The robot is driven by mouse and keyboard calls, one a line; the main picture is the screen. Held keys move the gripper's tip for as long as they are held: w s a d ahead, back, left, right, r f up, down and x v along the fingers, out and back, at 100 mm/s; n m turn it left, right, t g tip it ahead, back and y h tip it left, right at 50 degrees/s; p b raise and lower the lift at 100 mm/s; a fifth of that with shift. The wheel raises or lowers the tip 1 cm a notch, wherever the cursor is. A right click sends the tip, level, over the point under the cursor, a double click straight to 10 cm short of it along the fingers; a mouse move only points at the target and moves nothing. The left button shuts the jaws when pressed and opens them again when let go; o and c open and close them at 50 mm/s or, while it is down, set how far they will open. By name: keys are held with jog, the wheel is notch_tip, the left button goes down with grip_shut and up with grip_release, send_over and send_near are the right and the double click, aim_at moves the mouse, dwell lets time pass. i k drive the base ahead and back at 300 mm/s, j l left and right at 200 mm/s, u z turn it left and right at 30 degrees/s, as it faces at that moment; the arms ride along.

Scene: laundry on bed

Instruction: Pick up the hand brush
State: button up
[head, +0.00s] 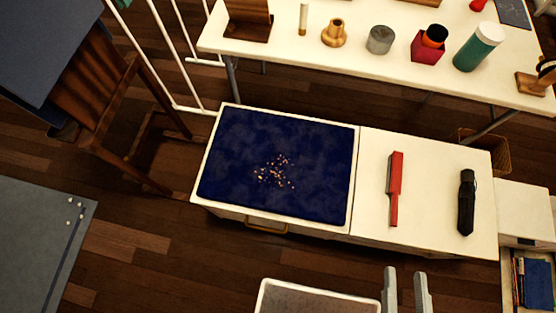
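The hand brush (395,188) is red and long, with a wider bristled part at its far end and a narrow handle toward me. It lies on the white top of a low cabinet (425,165), right of a dark blue mat (230,150). My gripper (405,275) is at the bottom edge of the head view. Its two grey fingers stand apart with nothing visible between them. It is nearer to me than the brush and apart from it in the picture. The rest of the gripper is cut off by the frame.
A black folded umbrella-like object (466,202) lies right of the brush. Crumbs (275,172) lie on the mat. A white bin (315,298) stands at the bottom. A white table (290,50) with several items is behind. A wooden chair (100,90) stands left.

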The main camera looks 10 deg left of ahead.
aim_at(395, 161)
jog(key=i+l+u, duration=0.1)
jog(key=l+u, duration=0.4)
jog(key=u, duration=0.2)
jog(key=l+u, duration=0.35)
jog(key=i+j, duration=0.05)
